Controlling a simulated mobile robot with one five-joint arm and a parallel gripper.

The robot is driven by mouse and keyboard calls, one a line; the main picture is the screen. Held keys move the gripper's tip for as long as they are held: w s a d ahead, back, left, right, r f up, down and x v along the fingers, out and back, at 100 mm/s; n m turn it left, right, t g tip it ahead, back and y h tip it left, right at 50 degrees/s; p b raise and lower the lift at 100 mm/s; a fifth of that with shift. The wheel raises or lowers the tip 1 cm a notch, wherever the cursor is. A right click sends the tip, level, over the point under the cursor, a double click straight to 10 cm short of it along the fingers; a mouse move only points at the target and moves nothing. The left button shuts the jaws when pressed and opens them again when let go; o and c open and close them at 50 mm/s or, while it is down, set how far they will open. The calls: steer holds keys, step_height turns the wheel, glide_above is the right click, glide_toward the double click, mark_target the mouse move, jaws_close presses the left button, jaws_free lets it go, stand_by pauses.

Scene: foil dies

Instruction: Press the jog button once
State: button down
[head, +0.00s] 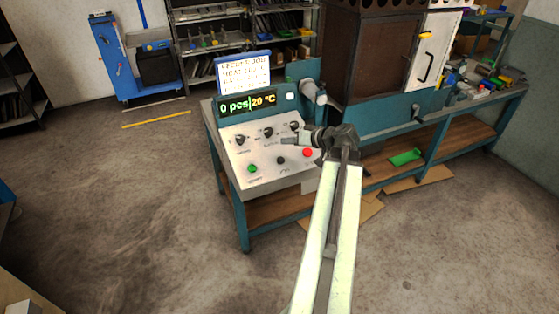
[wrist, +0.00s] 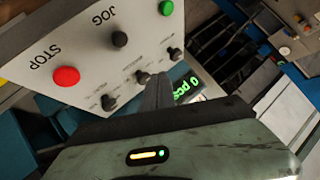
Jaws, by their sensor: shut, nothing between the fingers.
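The jog button (wrist: 119,39) is a dark round button labelled JOG in the wrist view, between the red STOP button (wrist: 66,76) and a green button (wrist: 166,8). In the head view the jog button (head: 281,160) sits on the lower part of the sloped white control panel (head: 236,150). My gripper (head: 287,141) is shut and empty over the panel, between the knob row and the button row. Its fingers also show in the wrist view (wrist: 157,92), beside the middle knob and apart from the jog button. I cannot tell their exact height above the panel.
Several dark knobs, one of them at the left (head: 240,140), line the panel above the buttons. A display (head: 246,104) reads 0 pcs and 20 °C, below a paper sheet (head: 244,73). A brown cabinet machine (head: 368,55) stands at the right. The floor at the left is clear.

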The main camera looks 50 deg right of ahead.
mark_target(281, 161)
steer(key=w+f+b, duration=0.1)
steer(key=f+b, duration=0.4)
steer(key=w+d+f+b, duration=0.1)
steer(key=f+b, duration=0.2)
steer(key=shift+w+f, duration=0.2)
steer(key=shift+w, duration=0.1)
stand_by(1.9)
steer(key=shift+f+b, duration=0.4)
steer(key=shift+b, duration=0.2)
steer(key=shift+w+f+b, duration=0.15)
steer(key=shift+f+b, duration=0.35)
stand_by(0.4)
steer(key=shift+r, duration=0.15)
steer(key=shift+s+r+p, duration=0.25)
steer(key=shift+r+p, duration=0.55)
steer(key=shift+p, duration=0.15)
